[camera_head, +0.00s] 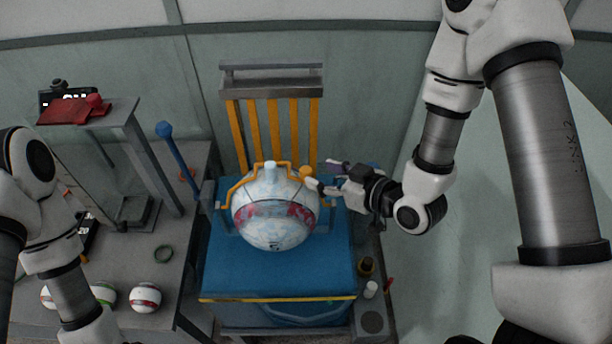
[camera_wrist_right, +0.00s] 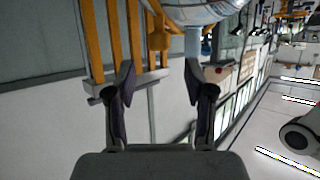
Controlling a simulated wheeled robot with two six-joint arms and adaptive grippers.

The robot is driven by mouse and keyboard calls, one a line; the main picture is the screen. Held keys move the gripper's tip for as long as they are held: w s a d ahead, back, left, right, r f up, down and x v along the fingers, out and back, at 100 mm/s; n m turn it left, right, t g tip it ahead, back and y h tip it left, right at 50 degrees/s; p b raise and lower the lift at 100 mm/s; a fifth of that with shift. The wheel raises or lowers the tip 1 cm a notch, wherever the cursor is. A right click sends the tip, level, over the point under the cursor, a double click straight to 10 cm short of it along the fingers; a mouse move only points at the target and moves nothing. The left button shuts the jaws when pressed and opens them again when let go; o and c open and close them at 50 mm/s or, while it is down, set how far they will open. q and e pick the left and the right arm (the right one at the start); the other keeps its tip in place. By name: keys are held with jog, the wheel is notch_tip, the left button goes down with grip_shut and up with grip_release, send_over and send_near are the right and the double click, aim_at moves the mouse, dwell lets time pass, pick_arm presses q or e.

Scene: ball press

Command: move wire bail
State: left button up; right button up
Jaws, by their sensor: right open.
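The wire bail (camera_head: 236,185) is a thin orange-yellow wire bent over the top of a large white, blue and red ball (camera_head: 272,222) on the blue press table. An orange grip (camera_head: 306,171) sits at its right end. My right gripper (camera_head: 322,175) is open, just right of this grip. In the right wrist view the open fingers (camera_wrist_right: 160,78) point toward the orange grip (camera_wrist_right: 158,36), which is beyond the fingertips and not between them. A pale blue post (camera_wrist_right: 193,42) stands beside it. My left arm shows at the left, but its gripper is out of view.
Yellow slats (camera_head: 273,125) under a grey bar (camera_head: 270,75) stand behind the ball. The blue table (camera_head: 278,270) is bare in front.

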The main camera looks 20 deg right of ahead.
aim_at(307, 170)
jog(key=w+f+b, duration=0.1)
jog(key=w+a+f+b, duration=0.1)
jog(key=shift+w+a+b, duration=0.1)
jog(key=shift+b, duration=0.3)
jog(key=shift+w+a+p, duration=0.35)
jog(key=shift+w, duration=0.2)
jog(key=shift+w+a+p, duration=0.3)
jog(key=shift+w, duration=0.25)
jog(key=shift+w+a+f, duration=0.15)
jog(key=shift+w+f, duration=0.05)
jog(key=shift+w, duration=0.15)
pick_arm(q)
notch_tip(307, 170, down, 3)
jog(key=shift+f, duration=0.15)
pick_arm(e)
jog(key=shift+s, duration=0.1)
grip_shut()
